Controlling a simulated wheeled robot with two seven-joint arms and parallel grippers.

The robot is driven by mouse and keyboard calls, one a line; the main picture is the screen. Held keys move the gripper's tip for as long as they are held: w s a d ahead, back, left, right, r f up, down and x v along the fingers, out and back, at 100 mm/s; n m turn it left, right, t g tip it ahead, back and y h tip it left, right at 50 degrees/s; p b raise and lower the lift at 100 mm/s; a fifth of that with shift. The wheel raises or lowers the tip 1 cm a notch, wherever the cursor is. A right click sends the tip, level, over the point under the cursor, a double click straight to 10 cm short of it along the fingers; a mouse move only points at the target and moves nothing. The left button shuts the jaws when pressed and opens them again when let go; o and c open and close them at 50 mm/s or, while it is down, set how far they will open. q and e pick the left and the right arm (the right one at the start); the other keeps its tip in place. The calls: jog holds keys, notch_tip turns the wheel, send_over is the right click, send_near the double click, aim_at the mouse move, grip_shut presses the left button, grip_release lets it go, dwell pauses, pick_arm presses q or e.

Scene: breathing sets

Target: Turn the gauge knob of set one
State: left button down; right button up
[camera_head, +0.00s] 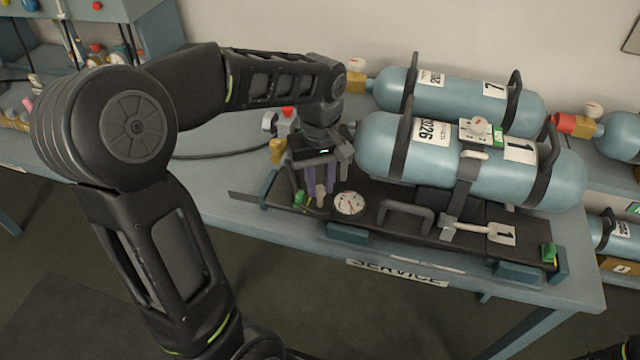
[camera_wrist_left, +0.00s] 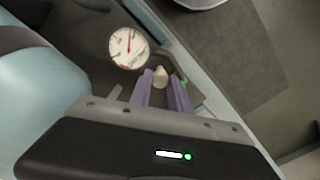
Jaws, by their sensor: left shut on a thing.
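Set one is a blue-grey cylinder (camera_head: 400,150) strapped on a dark backplate (camera_head: 375,225), with labels reading 1. A round white gauge (camera_head: 349,203) with red marks sits at the plate's left end; it also shows in the left wrist view (camera_wrist_left: 128,47). Beside it is a small beige knob (camera_head: 320,196), seen in the wrist view (camera_wrist_left: 160,75) between the purple fingertips. My left gripper (camera_head: 319,180) points down over the plate's left end and is shut on the knob. The fingers partly hide the knob's base.
The plate lies on a blue-grey bench (camera_head: 245,185) marked SERVICE. Another cylinder (camera_head: 390,88), labelled 7, lies behind. A red-capped valve (camera_head: 570,124) is at the right, and a rack with small parts (camera_head: 95,45) at the upper left.

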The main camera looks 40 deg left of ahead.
aim_at(320, 188)
pick_arm(q)
jog(key=shift+n, duration=1.1)
jog(key=c, duration=1.2)
grip_release()
notch_tip(320, 188, up, 8)
jog(key=shift+f+b, duration=0.1)
jog(key=shift+b, duration=0.4)
